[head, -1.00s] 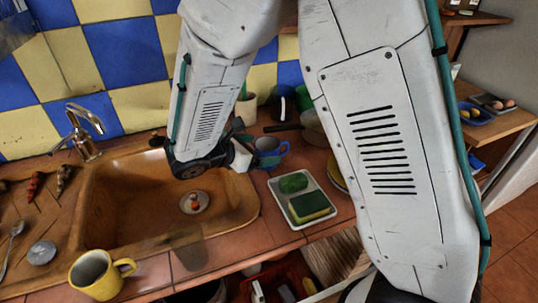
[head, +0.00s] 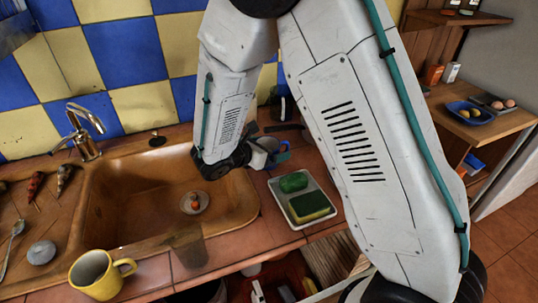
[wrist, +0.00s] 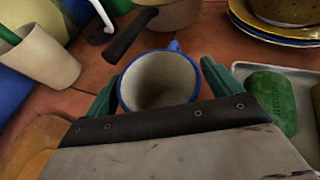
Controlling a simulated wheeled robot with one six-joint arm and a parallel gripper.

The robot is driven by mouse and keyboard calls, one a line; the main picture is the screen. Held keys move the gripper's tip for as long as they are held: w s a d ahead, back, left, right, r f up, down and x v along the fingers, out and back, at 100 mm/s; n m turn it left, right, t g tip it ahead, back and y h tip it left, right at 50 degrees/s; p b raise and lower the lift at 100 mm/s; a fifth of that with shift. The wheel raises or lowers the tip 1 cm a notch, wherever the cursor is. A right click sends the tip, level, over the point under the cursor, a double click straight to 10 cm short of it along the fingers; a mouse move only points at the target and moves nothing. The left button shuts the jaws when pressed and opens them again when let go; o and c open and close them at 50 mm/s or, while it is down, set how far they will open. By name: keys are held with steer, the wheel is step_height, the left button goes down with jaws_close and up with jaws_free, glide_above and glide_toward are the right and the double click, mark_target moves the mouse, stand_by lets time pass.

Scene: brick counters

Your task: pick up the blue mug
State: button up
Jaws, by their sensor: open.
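The blue mug (wrist: 158,80) stands upright on the tiled counter. In the wrist view it shows a blue rim, a pale inside and a handle at the far side. My gripper (wrist: 160,88) is open, with one green finger on each side of the mug; I cannot tell whether either touches it. In the head view the mug (head: 282,154) is mostly hidden behind my gripper (head: 262,152), right of the sink.
A white tray (head: 327,222) with a green sponge and a green object lies right of the mug. A dark-handled pan (wrist: 182,12) stands behind it, and a pale cup (wrist: 38,62) is at left. The sink (head: 130,215) and a yellow mug (head: 92,275) are further left.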

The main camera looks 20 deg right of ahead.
steer(key=c, duration=1.2)
steer(key=shift+o, duration=0.2)
